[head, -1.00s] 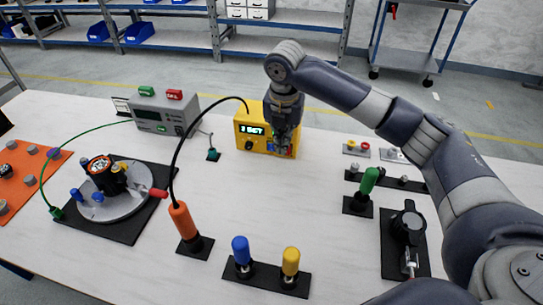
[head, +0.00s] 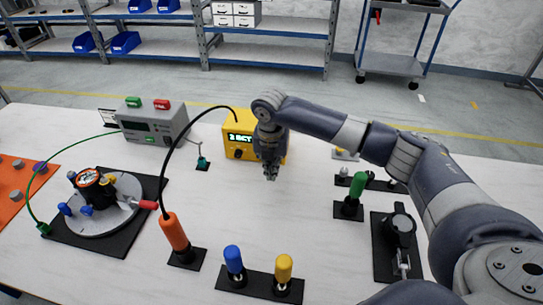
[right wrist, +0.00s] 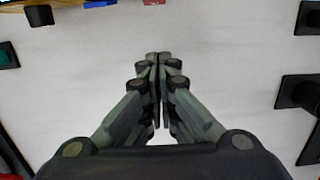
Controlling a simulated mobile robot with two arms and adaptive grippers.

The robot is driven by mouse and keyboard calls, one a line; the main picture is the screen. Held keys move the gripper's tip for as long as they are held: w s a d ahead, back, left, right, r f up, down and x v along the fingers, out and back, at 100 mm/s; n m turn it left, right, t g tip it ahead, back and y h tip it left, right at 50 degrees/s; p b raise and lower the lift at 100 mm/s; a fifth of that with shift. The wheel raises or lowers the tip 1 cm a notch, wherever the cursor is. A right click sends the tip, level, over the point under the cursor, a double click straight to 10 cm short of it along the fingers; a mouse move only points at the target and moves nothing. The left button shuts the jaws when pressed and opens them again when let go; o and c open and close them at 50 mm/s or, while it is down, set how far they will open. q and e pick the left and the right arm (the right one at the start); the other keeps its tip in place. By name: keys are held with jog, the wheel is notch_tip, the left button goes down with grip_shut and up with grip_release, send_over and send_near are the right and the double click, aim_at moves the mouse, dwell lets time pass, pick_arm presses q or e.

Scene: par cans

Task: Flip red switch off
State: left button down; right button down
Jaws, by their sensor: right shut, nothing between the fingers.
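The yellow box (head: 233,130) with a lit green display (head: 241,138) stands at the back middle of the table. My right gripper (head: 271,176) points down in front of it, shut and empty, above the white table. My arm hides the right part of the box front in the head view. In the right wrist view the closed fingers (right wrist: 158,58) show over bare table, with a red part (right wrist: 154,2) and a blue part (right wrist: 100,4) cut off at the top edge, apart from the fingertips. I cannot tell the switch's position. My left gripper is not in view.
A grey box (head: 150,124) with green and red parts on top stands left of the yellow box. An orange-handled probe (head: 174,232) stands at front left, a green handle (head: 357,186) at right. The table (head: 240,205) between them is clear.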

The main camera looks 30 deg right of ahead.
jog(key=shift+w+d+f, duration=0.4)
jog(key=shift+w+d, duration=0.05)
jog(key=shift+w, duration=0.1)
jog(key=shift+w+d+f, duration=0.35)
jog(key=shift+w+d, duration=0.05)
jog(key=shift+w, duration=0.15)
jog(key=shift+w+d+f, duration=0.1)
jog(key=shift+w+d, duration=0.3)
jog(key=shift+w, duration=0.15)
jog(key=shift+p, duration=0.3)
jog(key=shift+w+d+t+h+p, duration=0.15)
jog(key=shift+t+h+p, duration=0.2)
jog(key=shift+p, duration=0.55)
jog(key=shift+f, duration=0.2)
jog(key=shift+w+r+p, duration=0.1)
jog(key=shift+r+p, duration=0.7)
